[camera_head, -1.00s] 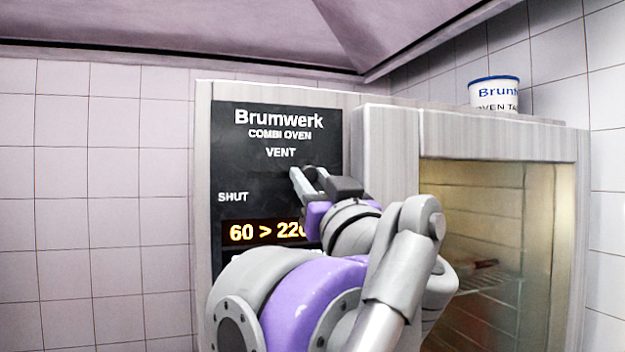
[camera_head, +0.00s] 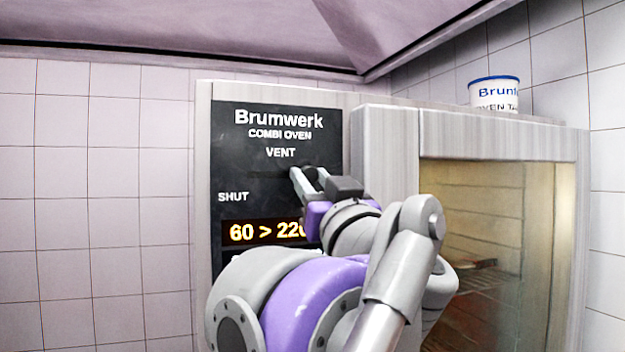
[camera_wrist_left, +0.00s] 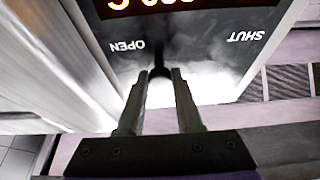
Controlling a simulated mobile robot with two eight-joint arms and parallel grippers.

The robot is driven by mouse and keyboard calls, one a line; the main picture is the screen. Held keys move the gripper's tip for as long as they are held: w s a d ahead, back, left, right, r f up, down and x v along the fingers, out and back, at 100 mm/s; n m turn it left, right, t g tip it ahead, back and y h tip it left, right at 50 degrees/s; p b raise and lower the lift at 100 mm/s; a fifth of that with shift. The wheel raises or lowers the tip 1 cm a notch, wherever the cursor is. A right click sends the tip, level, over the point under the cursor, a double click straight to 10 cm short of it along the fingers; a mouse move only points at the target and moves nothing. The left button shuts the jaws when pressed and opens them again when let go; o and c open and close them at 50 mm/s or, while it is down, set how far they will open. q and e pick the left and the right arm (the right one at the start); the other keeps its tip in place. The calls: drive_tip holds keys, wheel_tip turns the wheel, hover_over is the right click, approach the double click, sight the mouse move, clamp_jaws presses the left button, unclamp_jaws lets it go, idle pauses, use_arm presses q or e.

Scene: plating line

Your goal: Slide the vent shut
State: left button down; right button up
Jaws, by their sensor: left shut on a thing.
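The vent control is on the black oven panel (camera_head: 232,160), under the word VENT, with SHUT printed lower left. My left gripper (camera_head: 303,172) is at the right part of this panel, its jaws closed around the dark vent knob (camera_wrist_left: 160,90). In the left wrist view the picture is turned over, and the left gripper's fingers (camera_wrist_left: 158,78) stand either side of the knob. There the knob is close to the word OPEN and well apart from SHUT. The slot is mostly hidden. My right gripper is not in view.
The oven door (camera_head: 385,150) with its glass window stands just right of the panel, close to my arm. A white tub with a blue rim (camera_head: 494,95) stands on top of the oven. Pale haze covers part of the panel in the wrist view. Tiled wall lies left.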

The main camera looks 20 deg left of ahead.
sight(255, 166)
use_arm(q)
drive_tip(key=s+a, duration=0.1)
drive_tip(key=a, duration=0.1)
drive_tip(key=s+a, duration=0.1)
drive_tip(key=a, duration=0.1)
drive_tip(key=s+a, duration=0.2)
drive_tip(key=shift+s+a, duration=0.1)
drive_tip(key=c, duration=1)
unclamp_jaws()
drive_tip(key=o, duration=0.4)
drive_tip(key=shift+a, duration=0.1)
